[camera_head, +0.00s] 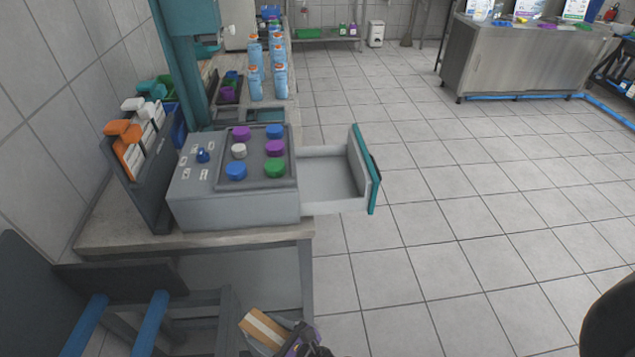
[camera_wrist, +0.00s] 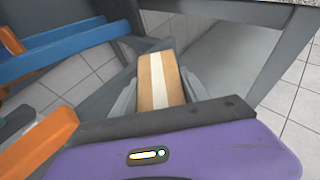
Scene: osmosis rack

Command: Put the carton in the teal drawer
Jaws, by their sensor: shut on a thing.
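The carton (camera_head: 264,329) is a small brown box with a pale stripe across it. It is at the bottom of the head view, below and in front of the bench. My gripper (camera_head: 291,343) is shut on it. In the wrist view the carton (camera_wrist: 162,82) sits between the two grey fingers (camera_wrist: 160,95). The teal drawer (camera_head: 331,178) is pulled out from the right side of a grey unit. Its teal front panel (camera_head: 363,168) faces right, and the part of its inside that shows is bare. The carton is apart from the drawer.
The grey unit (camera_head: 235,208) has several coloured round knobs on top and stands on a bench (camera_head: 270,235). A rack with orange and white items (camera_head: 140,140) is at its left. Blue rails (camera_head: 150,322) are at lower left. The tiled floor right of the drawer is clear.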

